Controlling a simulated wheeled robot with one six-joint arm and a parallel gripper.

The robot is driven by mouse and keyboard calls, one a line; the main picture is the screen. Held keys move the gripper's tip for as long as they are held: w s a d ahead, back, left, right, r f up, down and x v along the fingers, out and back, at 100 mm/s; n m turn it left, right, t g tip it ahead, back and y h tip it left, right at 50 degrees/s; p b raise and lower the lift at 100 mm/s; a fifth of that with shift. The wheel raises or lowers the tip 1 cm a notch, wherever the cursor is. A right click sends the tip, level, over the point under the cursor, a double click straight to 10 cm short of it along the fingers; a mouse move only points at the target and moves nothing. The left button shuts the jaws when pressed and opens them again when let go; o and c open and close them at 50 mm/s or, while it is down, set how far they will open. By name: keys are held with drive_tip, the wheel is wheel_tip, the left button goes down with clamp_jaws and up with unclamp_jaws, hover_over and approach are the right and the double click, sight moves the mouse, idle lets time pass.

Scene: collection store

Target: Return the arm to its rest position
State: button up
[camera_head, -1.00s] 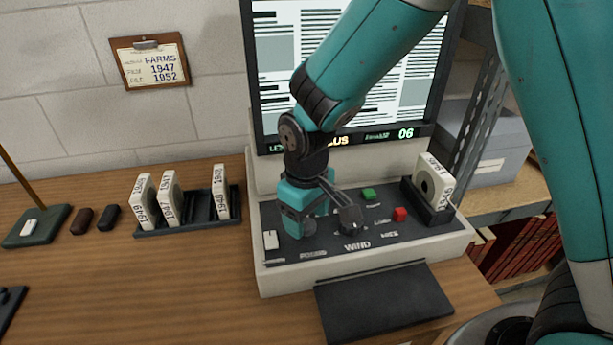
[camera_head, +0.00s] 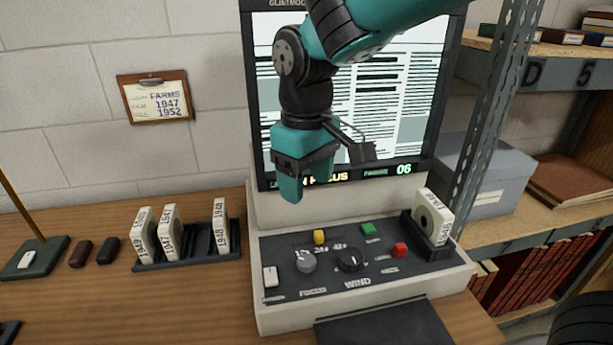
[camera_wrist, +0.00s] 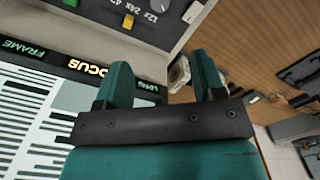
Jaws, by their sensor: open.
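My gripper (camera_head: 290,195) hangs in front of the lower part of the reader screen (camera_head: 410,100), above the control panel, and touches nothing that I can see. In the wrist view my gripper (camera_wrist: 165,85) shows two teal fingers spread apart with nothing between them. My teal arm comes in from the top right in the head view. The reader's panel (camera_head: 330,285) carries a grey knob (camera_head: 306,262), a black knob (camera_head: 351,260), and yellow, green and red buttons. The screen's lower strip reads 06 at its right end, and my gripper hides part of that strip.
A film box (camera_head: 433,218) stands in a black holder at the panel's right. A black rack (camera_head: 190,262) with white boxes stands on the table (camera_head: 130,305) to the left. A clipboard (camera_head: 155,97) hangs on the wall. Metal shelving (camera_head: 515,110) with a grey box rises on the right.

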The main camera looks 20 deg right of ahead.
drive_tip(key=s+d+r+y+p, duration=0.1)
drive_tip(key=s+r+y+p, duration=0.1)
drive_tip(key=s, duration=0.7)
drive_tip(key=s+r+y+p, duration=0.1)
drive_tip(key=s+r+y, duration=0.1)
drive_tip(key=s, duration=0.6)
drive_tip(key=shift+s+d+r+p, duration=0.2)
drive_tip(key=shift+s+d+p, duration=0.15)
drive_tip(key=shift+d+p, duration=0.05)
drive_tip(key=shift+d, duration=0.15)
idle(0.6)
